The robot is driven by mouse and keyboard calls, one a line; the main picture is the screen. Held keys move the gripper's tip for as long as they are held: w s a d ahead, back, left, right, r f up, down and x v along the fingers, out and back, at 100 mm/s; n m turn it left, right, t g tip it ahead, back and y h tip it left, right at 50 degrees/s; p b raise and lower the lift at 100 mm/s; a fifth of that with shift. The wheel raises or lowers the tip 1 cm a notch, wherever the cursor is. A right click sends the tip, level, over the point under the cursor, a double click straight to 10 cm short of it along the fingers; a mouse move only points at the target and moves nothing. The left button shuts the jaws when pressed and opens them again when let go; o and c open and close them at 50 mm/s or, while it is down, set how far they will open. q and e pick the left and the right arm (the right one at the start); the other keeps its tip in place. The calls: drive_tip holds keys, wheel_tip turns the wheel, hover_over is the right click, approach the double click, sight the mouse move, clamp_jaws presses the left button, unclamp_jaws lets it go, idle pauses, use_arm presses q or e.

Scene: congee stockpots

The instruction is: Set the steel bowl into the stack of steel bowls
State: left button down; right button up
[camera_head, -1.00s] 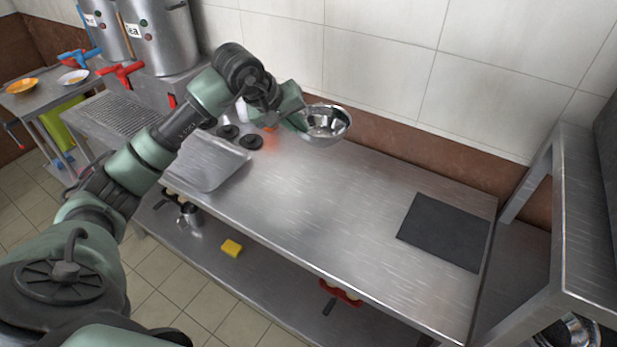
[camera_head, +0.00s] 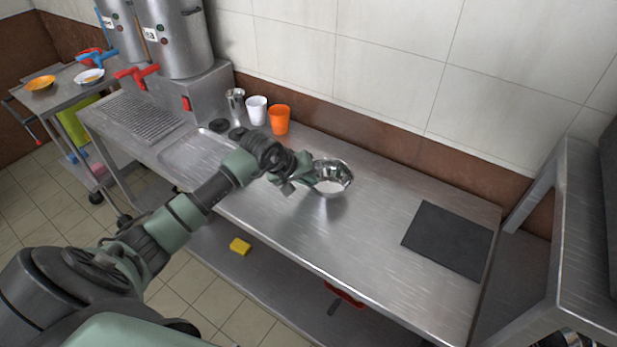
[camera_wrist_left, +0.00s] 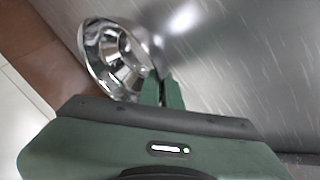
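The shiny steel bowl (camera_head: 338,177) is at my left gripper (camera_head: 309,174), over the middle of the steel counter. The gripper's fingers (camera_wrist_left: 162,92) are close together on the bowl's rim; the bowl (camera_wrist_left: 108,50) also shows in the left wrist view, tilted to one side of the fingers. Whether the bowl's underside touches the counter I cannot tell. A shiny rounded steel thing (camera_head: 580,341) is cut off at the bottom right, under the side shelf; whether it is the stack of bowls I cannot tell. My right gripper is not in view.
A black mat (camera_head: 447,240) lies on the right of the counter (camera_head: 375,215). An orange cup (camera_head: 279,119), a white cup (camera_head: 257,110) and a steel cup (camera_head: 235,103) stand at the back left. A metal rack (camera_head: 548,215) rises at the right. The counter's middle is clear.

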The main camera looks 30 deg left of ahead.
use_arm(q)
drive_tip(key=shift+f, duration=0.1)
drive_tip(key=c, duration=1.6)
unclamp_jaws()
